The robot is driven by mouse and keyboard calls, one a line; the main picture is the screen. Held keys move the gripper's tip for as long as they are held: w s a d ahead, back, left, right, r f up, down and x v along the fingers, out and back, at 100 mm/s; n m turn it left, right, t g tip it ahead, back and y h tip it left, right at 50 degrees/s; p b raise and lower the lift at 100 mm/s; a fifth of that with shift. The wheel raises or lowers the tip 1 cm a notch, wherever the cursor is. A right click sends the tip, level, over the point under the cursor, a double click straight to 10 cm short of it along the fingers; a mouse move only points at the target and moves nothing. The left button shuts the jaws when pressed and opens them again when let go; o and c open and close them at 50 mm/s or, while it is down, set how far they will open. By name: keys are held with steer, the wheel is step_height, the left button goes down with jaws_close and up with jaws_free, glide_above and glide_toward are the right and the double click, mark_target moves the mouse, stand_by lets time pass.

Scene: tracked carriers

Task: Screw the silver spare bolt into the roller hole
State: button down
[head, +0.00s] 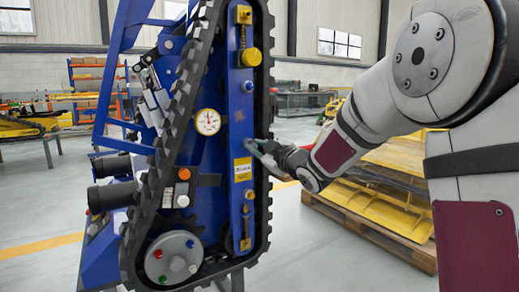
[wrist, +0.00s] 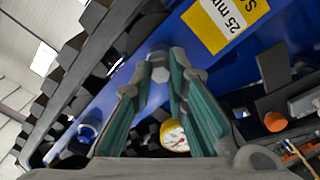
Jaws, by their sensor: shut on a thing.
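My gripper (head: 256,149) reaches in from the right to the blue side bar of the carrier (head: 236,105). In the wrist view its teal-lined fingers (wrist: 161,66) are shut on a small silver hex bolt (wrist: 160,74) at their tips. The bolt lies close against the blue bar (wrist: 122,83). In the head view the bolt is too small and too covered by the fingertips to make out clearly. The roller hole is hidden behind the bolt and fingers, and I cannot tell whether the bolt's shank is in it.
A yellow label (head: 242,169) sits just below the gripper on the bar. A round gauge (head: 208,122) is to its left. The black track (head: 166,150) surrounds the bar. A grey wheel (head: 174,258) with coloured bolts is lower left. A pallet with yellow parts (head: 375,205) stands behind my arm.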

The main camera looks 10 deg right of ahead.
steer(key=shift+w+a, duration=0.1)
steer(key=shift+w, duration=0.1)
steer(key=c, duration=1.5)
jaws_free()
steer(key=v, duration=1.2)
steer(key=shift+s, duration=0.1)
